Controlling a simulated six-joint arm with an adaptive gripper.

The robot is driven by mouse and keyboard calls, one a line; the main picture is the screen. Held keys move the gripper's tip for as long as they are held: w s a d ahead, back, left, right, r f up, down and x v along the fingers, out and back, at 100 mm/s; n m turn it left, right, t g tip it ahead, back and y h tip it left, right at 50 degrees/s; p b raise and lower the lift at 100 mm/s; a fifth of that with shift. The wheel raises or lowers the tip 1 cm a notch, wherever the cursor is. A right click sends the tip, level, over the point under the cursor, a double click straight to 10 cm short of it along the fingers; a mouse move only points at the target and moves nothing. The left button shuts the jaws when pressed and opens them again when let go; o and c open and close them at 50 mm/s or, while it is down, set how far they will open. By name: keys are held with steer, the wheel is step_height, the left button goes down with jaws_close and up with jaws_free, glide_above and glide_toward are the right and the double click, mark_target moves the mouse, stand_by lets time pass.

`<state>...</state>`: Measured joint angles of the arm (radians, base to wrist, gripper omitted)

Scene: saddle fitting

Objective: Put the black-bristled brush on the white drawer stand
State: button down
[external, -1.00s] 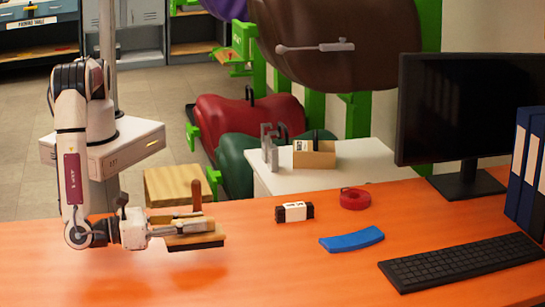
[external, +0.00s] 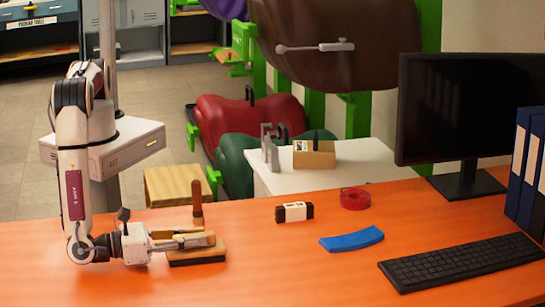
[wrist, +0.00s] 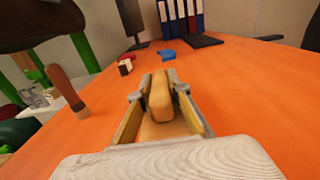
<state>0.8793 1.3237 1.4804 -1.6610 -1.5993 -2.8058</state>
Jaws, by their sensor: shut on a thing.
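The black-bristled brush (external: 197,257) has a pale wooden body and a dark bristle strip underneath. It is low over the orange tabletop at the left, bristles down; I cannot tell whether they touch the table. My gripper (external: 208,239) is shut on its wooden upper part, and the wrist view shows that wooden part (wrist: 161,97) between the two fingers. The white stand (external: 350,172) is behind the table, right of the brush and apart from it. Its drawer fronts are hidden.
A brown-handled tool (external: 197,204) stands upright just behind the brush. A black-and-white block (external: 294,212), red tape roll (external: 354,199) and blue curved piece (external: 351,239) lie to the right. A grey metal fixture (external: 270,148) and a cardboard box (external: 313,155) occupy the stand's back part.

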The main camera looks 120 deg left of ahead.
steer(key=shift+f, duration=0.1)
steer(key=c, duration=1.9)
jaws_free()
steer(key=shift+v, duration=5.95)
steer(key=shift+w+r, duration=0.1)
steer(key=shift+r, duration=0.2)
